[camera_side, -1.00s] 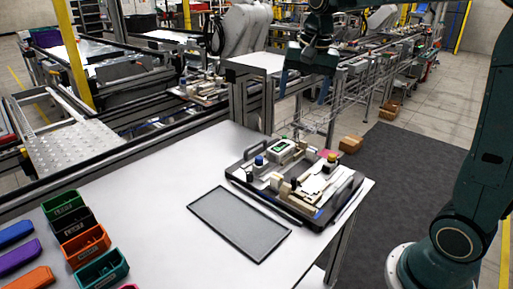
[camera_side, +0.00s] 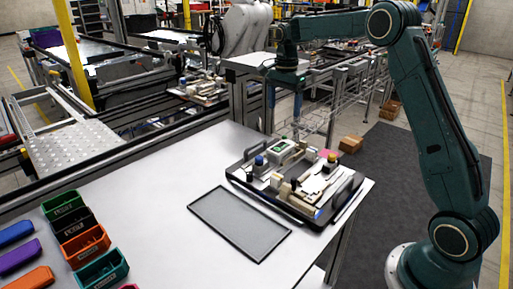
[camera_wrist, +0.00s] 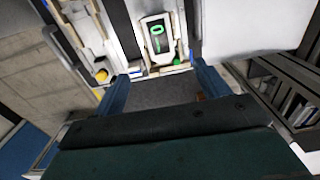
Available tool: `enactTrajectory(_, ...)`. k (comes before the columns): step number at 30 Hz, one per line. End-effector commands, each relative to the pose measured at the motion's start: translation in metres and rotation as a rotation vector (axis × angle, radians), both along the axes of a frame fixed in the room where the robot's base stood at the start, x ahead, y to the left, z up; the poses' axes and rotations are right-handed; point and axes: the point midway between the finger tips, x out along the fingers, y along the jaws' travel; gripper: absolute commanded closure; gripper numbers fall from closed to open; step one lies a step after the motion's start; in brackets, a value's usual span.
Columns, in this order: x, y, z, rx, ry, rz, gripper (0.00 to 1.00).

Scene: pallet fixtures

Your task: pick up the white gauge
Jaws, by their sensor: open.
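The white gauge (camera_side: 284,146) with a green display sits at the back of the black pallet fixture (camera_side: 238,176) on the table. In the wrist view the gauge (camera_wrist: 158,42) is at the top centre, its face showing a green ring on a dark screen. My gripper (camera_side: 284,112) is above and behind the fixture, apart from the gauge. Its blue fingers stand wide apart in the wrist view (camera_wrist: 162,85), with only dark floor between them. Nothing is held.
The fixture also carries a blue-topped part (camera_side: 259,161) and a yellow-topped part (camera_side: 332,158). A grey rectangular mat (camera_side: 240,223) lies in front of it. Coloured bins (camera_side: 86,243) stand at the left. A metal rail frame (camera_side: 238,95) stands close to my gripper. The table's middle is clear.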

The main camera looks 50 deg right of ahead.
Motion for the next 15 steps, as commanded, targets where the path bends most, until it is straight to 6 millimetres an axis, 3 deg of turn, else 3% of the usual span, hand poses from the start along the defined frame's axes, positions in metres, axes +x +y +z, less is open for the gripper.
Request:
enactTrajectory(8,-0.001,0.0,-0.008,0.001,0.003,0.001,0.25)
enactTrajectory(15,-0.001,0.0,-0.039,0.001,0.003,0.002,0.25)
